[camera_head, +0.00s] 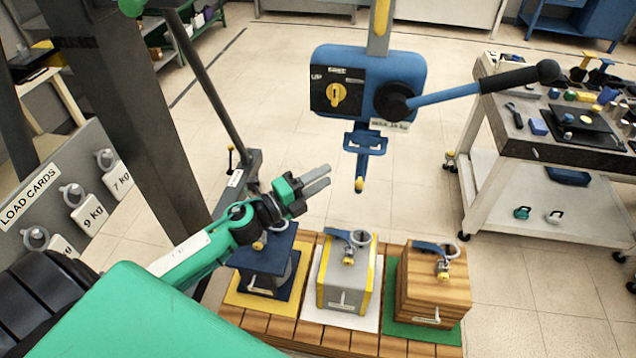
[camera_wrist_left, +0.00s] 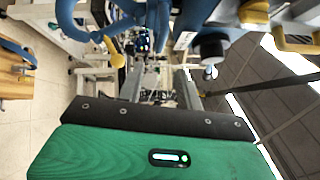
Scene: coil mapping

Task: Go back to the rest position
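My left arm, green with a dark wrist, comes in from the lower left in the head view. My left gripper (camera_head: 322,180) has two grey fingers pointing right, apart with nothing between them. In the left wrist view the fingers (camera_wrist_left: 158,88) also stand apart with an empty gap. In the head view the gripper is left of the blue hoist hook (camera_head: 363,165) and appears above the dark blue block (camera_head: 262,258). My right gripper is not in view.
A blue hoist box (camera_head: 366,84) with a lever hangs ahead. A grey block (camera_head: 346,275) and a wooden block (camera_head: 434,285) stand on a slatted pallet. A dark post (camera_head: 130,110) and load-card board (camera_head: 75,205) are left; a tool cart (camera_head: 555,150) is right.

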